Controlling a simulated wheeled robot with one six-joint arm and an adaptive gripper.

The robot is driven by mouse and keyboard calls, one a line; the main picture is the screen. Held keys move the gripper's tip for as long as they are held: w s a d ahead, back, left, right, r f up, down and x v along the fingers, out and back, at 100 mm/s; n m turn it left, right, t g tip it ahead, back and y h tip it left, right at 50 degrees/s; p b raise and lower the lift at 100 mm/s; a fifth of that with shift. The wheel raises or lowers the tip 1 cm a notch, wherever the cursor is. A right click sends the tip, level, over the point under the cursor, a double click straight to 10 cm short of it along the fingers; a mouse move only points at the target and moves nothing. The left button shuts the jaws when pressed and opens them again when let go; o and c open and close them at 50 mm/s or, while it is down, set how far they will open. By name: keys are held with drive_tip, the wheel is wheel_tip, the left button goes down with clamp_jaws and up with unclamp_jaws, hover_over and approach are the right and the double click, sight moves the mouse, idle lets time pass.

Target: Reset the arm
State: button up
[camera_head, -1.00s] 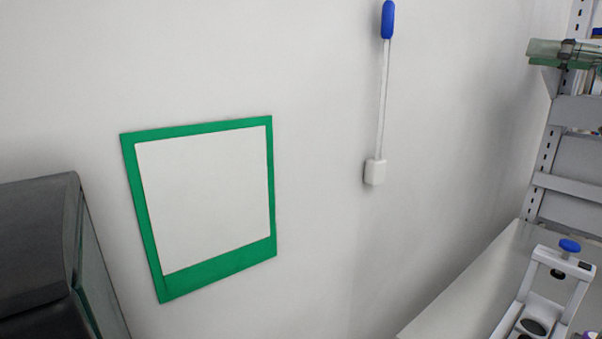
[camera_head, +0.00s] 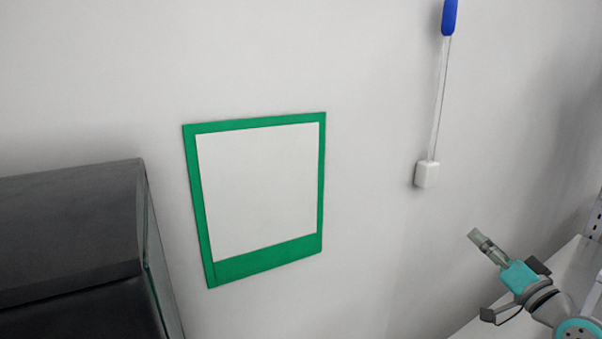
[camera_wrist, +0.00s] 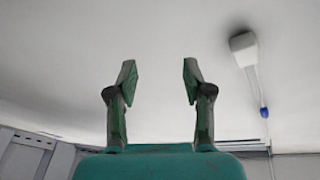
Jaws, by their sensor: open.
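My gripper (camera_head: 478,238) shows at the lower right of the head view, on my grey and teal arm, pointing up and to the left. In the wrist view my gripper (camera_wrist: 159,80) has its two dark green fingers spread wide apart. Nothing is between the fingers there, only the pale wall behind.
A green-framed white panel (camera_head: 262,254) hangs on the white wall. A white wall box (camera_head: 427,174) has a cord up to a blue handle (camera_head: 449,17). A dark box-shaped unit (camera_head: 70,230) fills the lower left. A pale bench (camera_head: 578,262) lies behind my arm.

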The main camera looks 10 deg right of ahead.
drive_tip(key=s+a+f+m+g+h, duration=0.1)
drive_tip(key=s+a+f, duration=0.4)
drive_tip(key=f, duration=0.4)
drive_tip(key=s+a+f+g+h, duration=0.1)
drive_tip(key=s+a+f+h, duration=0.1)
drive_tip(key=s+a+f, duration=0.55)
drive_tip(key=s+a+f+m+g+h, duration=0.15)
drive_tip(key=a+f, duration=0.25)
drive_tip(key=f, duration=0.7)
drive_tip(key=s+a+n+y, duration=0.1)
drive_tip(key=s+a+n, duration=0.2)
drive_tip(key=s, duration=0.7)
drive_tip(key=s+a+n+g, duration=0.1)
drive_tip(key=s+a, duration=0.3)
drive_tip(key=s, duration=0.7)
drive_tip(key=s+a+n+y, duration=0.1)
drive_tip(key=s+a+n, duration=0.3)
drive_tip(key=s, duration=0.7)
drive_tip(key=shift+f+n+g+y, duration=0.3)
drive_tip(key=shift+n+g+y, duration=0.05)
